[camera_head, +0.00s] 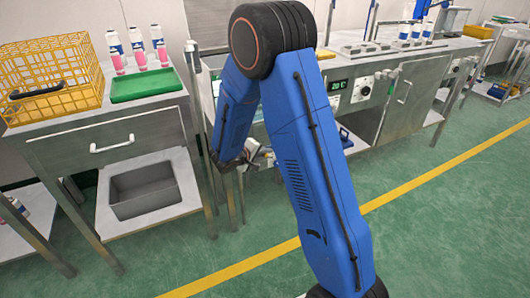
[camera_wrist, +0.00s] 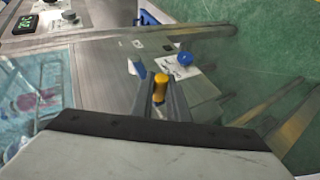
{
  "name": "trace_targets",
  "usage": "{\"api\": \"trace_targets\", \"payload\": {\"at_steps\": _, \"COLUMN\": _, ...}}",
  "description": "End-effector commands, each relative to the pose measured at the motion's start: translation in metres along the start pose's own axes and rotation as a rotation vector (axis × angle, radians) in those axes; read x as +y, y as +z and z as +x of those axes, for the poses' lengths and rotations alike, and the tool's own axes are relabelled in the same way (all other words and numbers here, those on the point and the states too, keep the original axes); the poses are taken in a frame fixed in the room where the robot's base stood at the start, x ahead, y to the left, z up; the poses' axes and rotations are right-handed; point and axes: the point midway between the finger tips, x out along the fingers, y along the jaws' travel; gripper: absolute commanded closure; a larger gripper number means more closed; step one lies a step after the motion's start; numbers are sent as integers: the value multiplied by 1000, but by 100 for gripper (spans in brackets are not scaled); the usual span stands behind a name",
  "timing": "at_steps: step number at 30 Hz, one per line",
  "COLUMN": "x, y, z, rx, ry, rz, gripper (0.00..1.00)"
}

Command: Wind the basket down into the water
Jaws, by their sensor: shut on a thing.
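My gripper (camera_wrist: 160,97) is shut on a small orange handle (camera_wrist: 160,86), which shows between its fingers in the wrist view. In the head view my gripper (camera_head: 256,155) is low in front of the metal bench, partly behind my arm. A bluish water bath (camera_wrist: 62,78) lies at the left of the wrist view. Pale wires and a pinkish shape in it look like a basket (camera_wrist: 35,92) with something inside; its depth cannot be told. In the head view my arm hides most of the bath.
A green tray (camera_head: 146,85), several white-and-pink cans (camera_head: 138,47) and a yellow wire crate (camera_head: 55,78) stand on the left table. A panel with a green display (camera_head: 339,85) is right of my arm. A blue knob (camera_wrist: 184,59) is near my gripper.

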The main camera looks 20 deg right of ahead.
Motion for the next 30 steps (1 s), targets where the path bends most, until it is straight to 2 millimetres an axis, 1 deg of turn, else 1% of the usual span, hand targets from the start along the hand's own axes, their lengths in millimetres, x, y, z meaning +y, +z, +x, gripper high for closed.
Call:
{"api": "trace_targets", "payload": {"at_steps": 15, "x": -4, "y": 1, "z": 2, "rx": -2, "ry": -4, "rz": 0, "gripper": 100}}
{"api": "trace_targets", "payload": {"at_steps": 16, "x": -4, "y": 1, "z": 2, "rx": -2, "ry": -4, "rz": 0, "gripper": 83}}
{"api": "trace_targets", "payload": {"at_steps": 18, "x": -4, "y": 1, "z": 2, "rx": -2, "ry": -4, "rz": 0, "gripper": 67}}
{"api": "trace_targets", "payload": {"at_steps": 26, "x": -2, "y": 1, "z": 1, "rx": -1, "ry": -2, "rz": 0, "gripper": 67}}
{"api": "trace_targets", "payload": {"at_steps": 30, "x": -2, "y": 0, "z": -4, "rx": 1, "ry": -2, "rz": 0, "gripper": 67}}
